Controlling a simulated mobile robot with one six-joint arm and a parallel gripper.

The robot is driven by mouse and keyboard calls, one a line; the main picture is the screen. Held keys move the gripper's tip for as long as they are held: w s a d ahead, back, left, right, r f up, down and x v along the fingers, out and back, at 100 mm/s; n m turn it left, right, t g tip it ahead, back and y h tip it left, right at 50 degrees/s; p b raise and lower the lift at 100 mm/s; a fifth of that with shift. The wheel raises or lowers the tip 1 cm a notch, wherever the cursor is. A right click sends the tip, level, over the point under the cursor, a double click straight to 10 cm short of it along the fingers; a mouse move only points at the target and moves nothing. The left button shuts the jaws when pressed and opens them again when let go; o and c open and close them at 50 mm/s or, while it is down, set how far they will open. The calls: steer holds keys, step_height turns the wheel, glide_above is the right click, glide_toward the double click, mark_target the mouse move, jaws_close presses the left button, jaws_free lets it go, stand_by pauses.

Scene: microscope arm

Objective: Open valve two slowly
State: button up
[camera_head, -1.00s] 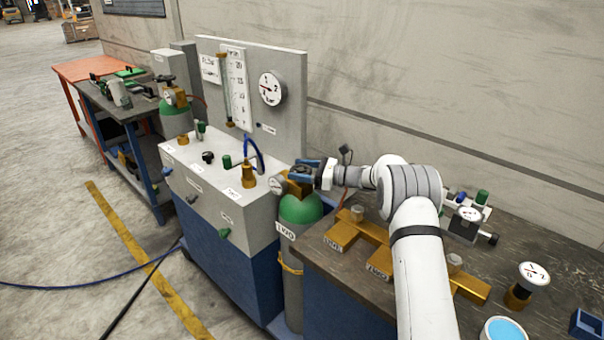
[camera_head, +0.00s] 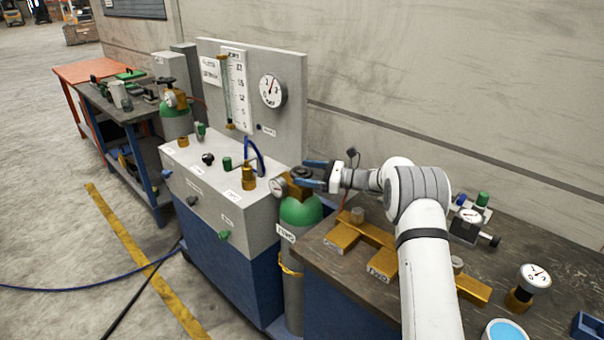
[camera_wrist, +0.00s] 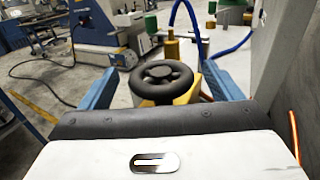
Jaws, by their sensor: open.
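The green-topped cylinder (camera_head: 300,212) nearest my arm carries a label that seems to read TWO. Its valve has a black handwheel (camera_head: 302,171) on a brass body, with a small gauge (camera_head: 278,188) beside it. My gripper (camera_head: 307,173) is open at the handwheel, with its blue fingers spread. In the wrist view the handwheel (camera_wrist: 160,78) lies between the two fingers of my gripper (camera_wrist: 158,72), with a visible gap on each side. The brass body (camera_wrist: 188,94) shows beneath the wheel.
The grey console (camera_head: 222,185) with knobs and a blue hose stands left of the cylinder. A dial gauge (camera_head: 272,90) is on its back panel. A second green-topped cylinder (camera_head: 176,122) stands farther back. The dark bench (camera_head: 350,285) with brass fittings lies under my arm.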

steer(key=d, duration=0.3)
steer(key=s+d, duration=0.1)
steer(key=d, duration=0.1)
steer(key=shift+d+b, duration=0.35)
stand_by(0.4)
